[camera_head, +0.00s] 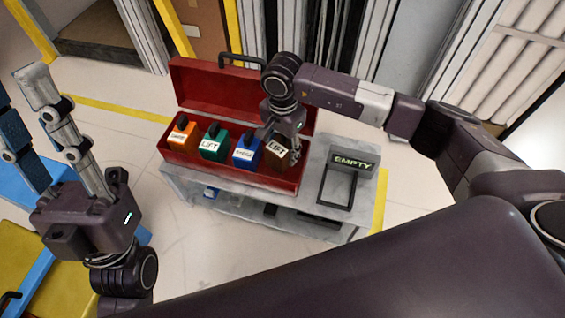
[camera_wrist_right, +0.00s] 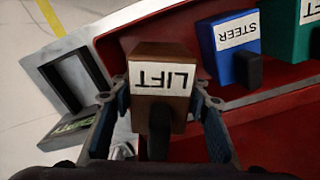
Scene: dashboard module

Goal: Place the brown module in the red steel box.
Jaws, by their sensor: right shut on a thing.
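The brown module (camera_head: 279,151), a block with a white LIFT label, is at the right end of the open red steel box (camera_head: 237,177). My right gripper (camera_head: 285,146) is shut on it from above. In the right wrist view the brown module (camera_wrist_right: 162,62) sits between the two fingers of the right gripper (camera_wrist_right: 160,105). I cannot tell whether its underside touches the box floor. My left gripper (camera_head: 20,90) is empty and open, fingers apart, at the far left, away from the box.
Orange (camera_head: 182,136), green (camera_head: 213,143) and blue (camera_head: 247,153) modules stand in a row in the box, left of the brown one. The raised red lid (camera_head: 205,88) is behind. The box rests on a grey bench (camera_head: 316,199). A black frame with an EMPTY sign (camera_head: 352,162) is on the right.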

